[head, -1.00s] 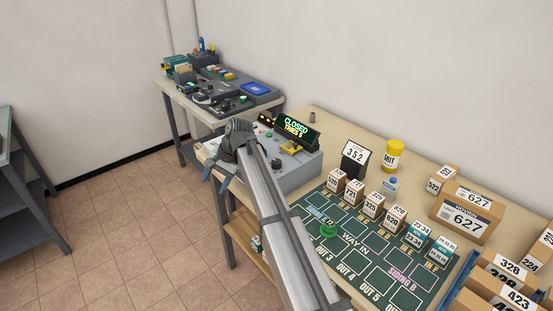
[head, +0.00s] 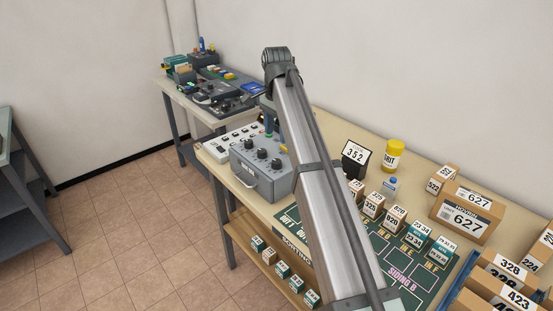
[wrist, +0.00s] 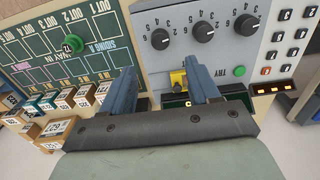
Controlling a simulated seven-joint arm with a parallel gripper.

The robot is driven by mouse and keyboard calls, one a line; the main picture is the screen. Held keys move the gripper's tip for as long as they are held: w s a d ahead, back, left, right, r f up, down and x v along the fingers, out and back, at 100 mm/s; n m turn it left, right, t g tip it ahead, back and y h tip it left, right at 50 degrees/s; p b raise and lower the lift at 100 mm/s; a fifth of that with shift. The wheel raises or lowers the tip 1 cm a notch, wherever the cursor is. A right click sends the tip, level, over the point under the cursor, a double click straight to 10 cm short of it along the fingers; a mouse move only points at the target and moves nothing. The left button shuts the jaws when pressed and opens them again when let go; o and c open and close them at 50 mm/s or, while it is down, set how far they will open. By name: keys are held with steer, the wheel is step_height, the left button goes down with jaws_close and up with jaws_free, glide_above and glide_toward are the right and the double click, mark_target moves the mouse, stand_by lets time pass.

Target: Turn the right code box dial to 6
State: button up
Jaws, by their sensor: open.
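The grey code box (head: 250,174) stands on the bench in the head view, with three black dials on top. Its right dial (head: 276,164) is near the arm; in the turned wrist view this is the left-hand dial (wrist: 160,38). The middle dial (wrist: 203,32) and left dial (wrist: 247,24) sit beside it. Numbers ring the dials, but I cannot tell their settings. My gripper (wrist: 160,66) is open and empty, its two blue fingers apart over the back of the box, near the dials. In the head view it is mostly hidden behind the arm.
A yellow part (wrist: 178,80) lies between the fingers in the wrist view, with a green TRY button (wrist: 239,71) beside it. A white button panel (head: 226,140) stands left of the box. The green sorting board (head: 402,292) and cartons lie to the right.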

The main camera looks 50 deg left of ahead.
mark_target(277, 161)
step_height(277, 161, down, 11)
steer(key=shift+r, duration=0.2)
stand_by(0.4)
steer(key=c, duration=1)
